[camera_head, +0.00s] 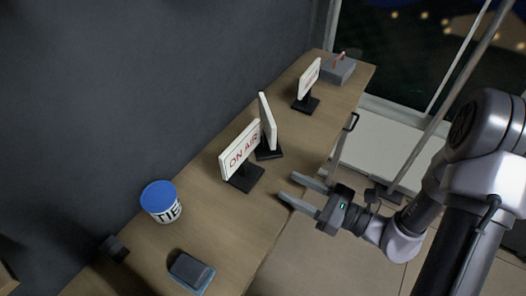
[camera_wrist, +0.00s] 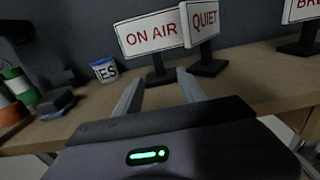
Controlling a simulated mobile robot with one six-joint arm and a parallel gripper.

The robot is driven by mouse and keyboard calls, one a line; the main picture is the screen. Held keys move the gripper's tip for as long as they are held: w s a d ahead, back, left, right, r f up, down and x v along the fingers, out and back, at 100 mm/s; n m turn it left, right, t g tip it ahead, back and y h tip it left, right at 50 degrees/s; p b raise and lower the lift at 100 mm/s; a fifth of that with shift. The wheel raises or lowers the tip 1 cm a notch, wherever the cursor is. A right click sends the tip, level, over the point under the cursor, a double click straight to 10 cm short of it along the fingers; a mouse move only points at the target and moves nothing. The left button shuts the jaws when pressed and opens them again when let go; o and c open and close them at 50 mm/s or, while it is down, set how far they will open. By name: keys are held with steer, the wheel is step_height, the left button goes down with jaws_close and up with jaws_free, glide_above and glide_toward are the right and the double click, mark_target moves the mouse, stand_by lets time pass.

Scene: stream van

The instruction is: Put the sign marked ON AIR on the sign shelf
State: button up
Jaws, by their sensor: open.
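The ON AIR sign (camera_head: 240,148) is a white panel with red letters on a black stand. It stands upright on the wooden counter (camera_head: 205,218). It also shows in the wrist view (camera_wrist: 148,33), ahead of my fingers. My gripper (camera_head: 286,187) is open and empty at the counter's front edge, to the right of the sign and apart from it. In the wrist view its two fingers (camera_wrist: 160,85) point toward the sign's base. I cannot make out the sign shelf for certain in either view.
The QUIET sign (camera_wrist: 202,22) stands close beside ON AIR on the right. A third sign (camera_head: 309,78) and a grey box (camera_head: 338,68) stand farther back. A blue-lidded tub (camera_head: 161,201) and a small dark block (camera_head: 191,271) are nearer. Bare counter lies between tub and ON AIR.

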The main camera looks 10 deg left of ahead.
mark_target(247, 167)
steer(key=b+x, duration=0.1)
steer(key=x, duration=0.8)
steer(key=shift+a, duration=0.35)
steer(key=x, duration=0.1)
steer(key=b+x, duration=0.1)
steer(key=x, duration=0.1)
steer(key=b+x, duration=0.1)
steer(key=x, duration=0.1)
steer(key=shift+a+f, duration=0.25)
steer(key=shift+f, duration=0.1)
jaws_close()
